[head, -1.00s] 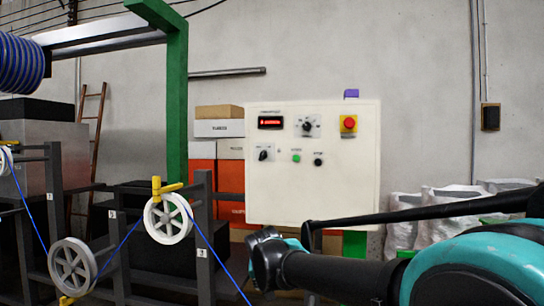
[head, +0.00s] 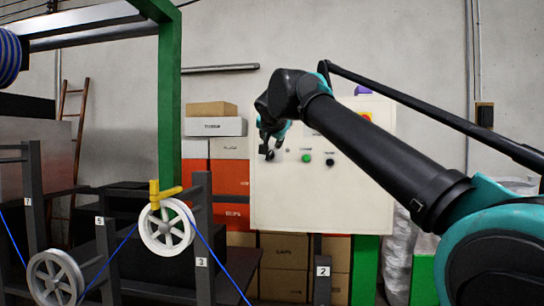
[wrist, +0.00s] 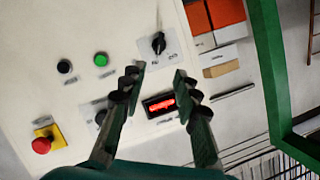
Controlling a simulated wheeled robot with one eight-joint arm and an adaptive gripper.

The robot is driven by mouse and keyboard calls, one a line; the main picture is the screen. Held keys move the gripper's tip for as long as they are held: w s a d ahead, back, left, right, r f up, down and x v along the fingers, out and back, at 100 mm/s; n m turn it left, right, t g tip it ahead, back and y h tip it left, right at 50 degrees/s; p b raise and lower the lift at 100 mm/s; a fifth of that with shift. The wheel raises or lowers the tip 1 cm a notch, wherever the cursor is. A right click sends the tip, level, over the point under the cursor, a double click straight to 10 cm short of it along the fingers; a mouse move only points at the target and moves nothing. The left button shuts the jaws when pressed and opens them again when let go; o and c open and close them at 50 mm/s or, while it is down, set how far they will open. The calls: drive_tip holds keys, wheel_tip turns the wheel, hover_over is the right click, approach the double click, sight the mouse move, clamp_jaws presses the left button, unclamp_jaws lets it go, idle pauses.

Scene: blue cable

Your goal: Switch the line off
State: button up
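The cream control panel (head: 300,205) stands ahead of me. My gripper (wrist: 157,78) is open and empty, its two fingers spread in front of the panel. In the head view my gripper (head: 272,135) is at the panel's upper left, and my arm hides the display and upper knob there. In the wrist view a black selector knob (wrist: 158,43) lies beyond the fingertips, and the lit red display (wrist: 158,104) shows between the fingers. A green button (wrist: 101,59), a black button (wrist: 64,66) and a red stop button on yellow (wrist: 41,145) are to the left. Whether the fingers touch anything is unclear.
A green post (head: 170,100) and white pulley wheel (head: 166,226) with blue cable (head: 222,262) stand left of the panel. Stacked boxes (head: 232,180) are behind it, near its left edge. Grey wall (head: 400,50) is behind.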

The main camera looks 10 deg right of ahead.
sight(270, 155)
drive_tip(key=x, duration=1.6)
drive_tip(key=shift+w+d+f, duration=0.1)
drive_tip(key=shift+f, duration=0.1)
drive_tip(key=shift+c, duration=0.5)
clamp_jaws()
